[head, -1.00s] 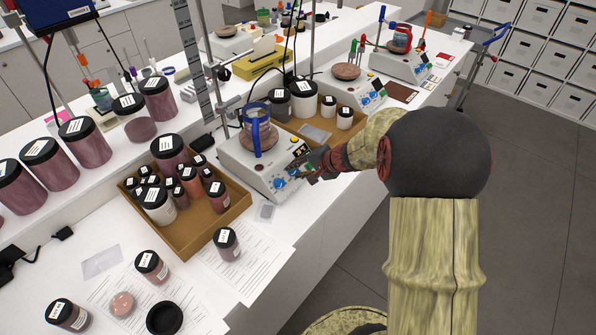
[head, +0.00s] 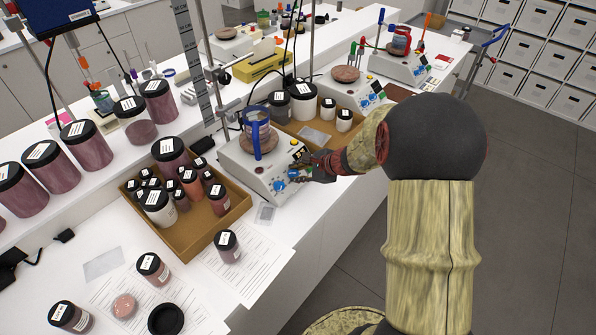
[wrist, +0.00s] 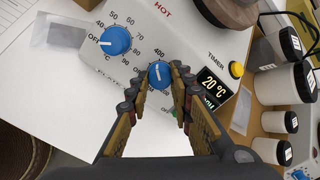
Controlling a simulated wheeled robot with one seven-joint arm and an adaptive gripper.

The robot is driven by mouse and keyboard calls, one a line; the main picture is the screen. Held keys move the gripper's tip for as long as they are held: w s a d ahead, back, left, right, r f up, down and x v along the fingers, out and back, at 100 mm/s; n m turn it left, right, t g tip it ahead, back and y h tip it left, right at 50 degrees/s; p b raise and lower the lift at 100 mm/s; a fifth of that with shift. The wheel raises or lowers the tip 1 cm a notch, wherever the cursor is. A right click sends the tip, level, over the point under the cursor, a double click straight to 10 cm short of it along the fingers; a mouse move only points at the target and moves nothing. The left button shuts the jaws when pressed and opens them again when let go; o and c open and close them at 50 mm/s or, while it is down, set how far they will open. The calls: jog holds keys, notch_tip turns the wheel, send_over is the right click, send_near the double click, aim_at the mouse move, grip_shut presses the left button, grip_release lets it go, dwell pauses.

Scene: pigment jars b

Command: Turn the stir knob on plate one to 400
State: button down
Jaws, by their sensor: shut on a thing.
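Plate one is the white hotplate (head: 243,169) at the middle of the head view; its panel (wrist: 105,72) fills much of the wrist view. The blue stir knob (wrist: 159,74) sits between the fingertips of my gripper (wrist: 161,82), which are shut on its sides. The knob's white mark looks roughly upright in the wrist view, towards the printed 400; its exact reading is hard to tell. The other blue knob (wrist: 116,40), with the temperature scale, is to the left, clear of the fingers. In the head view my gripper (head: 298,176) is at the panel, partly hidden.
A lit display (wrist: 212,84) reading 20 °C and a yellow button (wrist: 236,69) are right of the fingers. A cardboard tray (head: 222,222) of jars lies left of the hotplate. More hotplates stand farther back.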

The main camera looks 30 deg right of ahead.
jog(key=shift+m+p, duration=0.3)
jog(key=shift+m, duration=0.7)
jog(key=c, duration=1.6)
grip_release()
jog(key=v, duration=1.2)
